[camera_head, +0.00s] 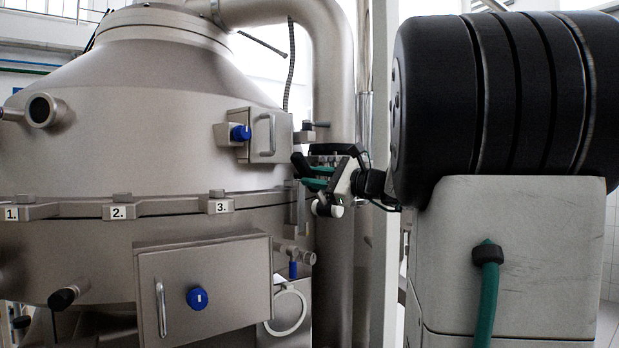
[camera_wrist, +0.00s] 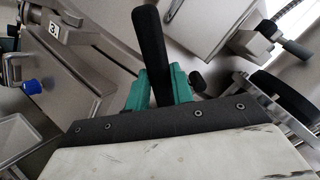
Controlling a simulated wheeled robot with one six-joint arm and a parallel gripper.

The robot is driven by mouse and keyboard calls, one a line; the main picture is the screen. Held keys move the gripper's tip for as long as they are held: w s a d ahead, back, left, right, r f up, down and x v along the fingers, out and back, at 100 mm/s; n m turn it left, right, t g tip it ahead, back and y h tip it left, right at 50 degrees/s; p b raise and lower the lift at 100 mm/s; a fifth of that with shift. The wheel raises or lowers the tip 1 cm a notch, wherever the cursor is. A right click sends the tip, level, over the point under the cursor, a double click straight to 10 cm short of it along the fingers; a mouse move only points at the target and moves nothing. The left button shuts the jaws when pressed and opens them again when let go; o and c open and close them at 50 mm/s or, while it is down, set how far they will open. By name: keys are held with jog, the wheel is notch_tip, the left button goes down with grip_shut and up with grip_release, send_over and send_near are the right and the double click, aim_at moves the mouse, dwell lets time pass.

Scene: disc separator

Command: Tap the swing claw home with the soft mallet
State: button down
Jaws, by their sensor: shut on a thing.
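My gripper (camera_head: 314,176) has green fingers and is beside the separator's right side, right of the claw marked 3 (camera_head: 220,206). In the wrist view my gripper (camera_wrist: 159,84) is shut on a thick black rod (camera_wrist: 150,40), which looks like the soft mallet's handle. I cannot make out the mallet's head for certain. Claws marked 1 (camera_head: 25,212) and 2 (camera_head: 120,210) also sit along the rim seam. The claw marked 3 shows at upper left in the wrist view (camera_wrist: 62,20), apart from the rod. I cannot tell which claw is the loose one.
A box with a handle and blue knob (camera_head: 265,136) sticks out above the rim, and a larger one (camera_head: 205,290) below it. A small valve (camera_head: 294,254) juts out under my gripper. A vertical pipe (camera_head: 333,270) stands close behind it.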

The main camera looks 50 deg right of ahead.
jog(key=shift+s, duration=0.2)
dwell(0.3)
jog(key=shift+n+y, duration=0.3)
jog(key=shift+y, duration=0.3)
jog(key=shift+w, duration=0.15)
